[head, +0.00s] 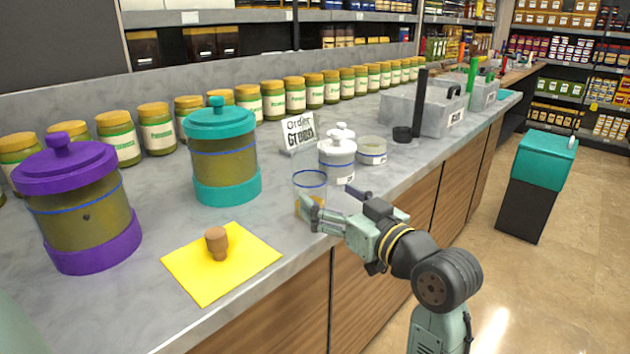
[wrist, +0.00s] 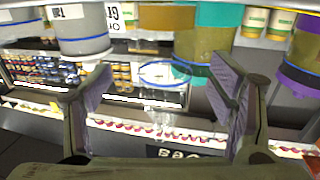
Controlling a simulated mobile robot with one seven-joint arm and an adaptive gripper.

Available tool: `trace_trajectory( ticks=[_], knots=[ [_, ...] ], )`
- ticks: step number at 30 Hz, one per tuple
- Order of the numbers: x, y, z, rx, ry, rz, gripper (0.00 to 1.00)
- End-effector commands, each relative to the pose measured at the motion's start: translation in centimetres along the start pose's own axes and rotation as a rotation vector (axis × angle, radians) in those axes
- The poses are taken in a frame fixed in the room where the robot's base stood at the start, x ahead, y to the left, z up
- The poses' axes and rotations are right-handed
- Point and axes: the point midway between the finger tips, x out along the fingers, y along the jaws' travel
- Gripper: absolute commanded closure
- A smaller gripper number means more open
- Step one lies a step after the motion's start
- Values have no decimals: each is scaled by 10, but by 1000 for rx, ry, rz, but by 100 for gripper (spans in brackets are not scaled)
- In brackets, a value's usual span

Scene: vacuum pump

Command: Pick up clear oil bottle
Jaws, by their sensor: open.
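The clear oil bottle appears to be the clear vessel with a blue rim line (head: 310,182) near the counter's front edge in the head view. My gripper (head: 332,203) is just in front of it, with one finger overlapping its lower part. In the wrist view, my gripper (wrist: 160,92) is open, one finger on each side of the picture. A faint clear outline with a blue ring (wrist: 165,74) shows between the fingers. It stands upright; I cannot tell whether a finger touches it.
A white lidded jar (head: 338,158) stands close behind the vessel. A teal-lidded jar (head: 224,165) and a purple-lidded jar (head: 78,210) stand to the left. A yellow sheet (head: 190,282) bears a small brown piece (head: 217,243). Several labelled jars line the wall.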

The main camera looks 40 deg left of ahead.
Motion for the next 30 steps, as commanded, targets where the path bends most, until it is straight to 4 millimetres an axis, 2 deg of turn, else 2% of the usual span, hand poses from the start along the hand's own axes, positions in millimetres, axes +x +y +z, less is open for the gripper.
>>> trace_trajectory(
  ticks=[7, 11, 16, 24, 30],
  knots=[
    [21, -3, -4, -1, -1, -2, 24],
    [41, -8, -10, -1, -1, -2, 24],
    [60, -7, -7, 0, -2, 1, 24],
    [62, -7, -6, -2, 0, 2, 24],
    [62, -7, -6, -2, 0, 2, 37]
  ],
)
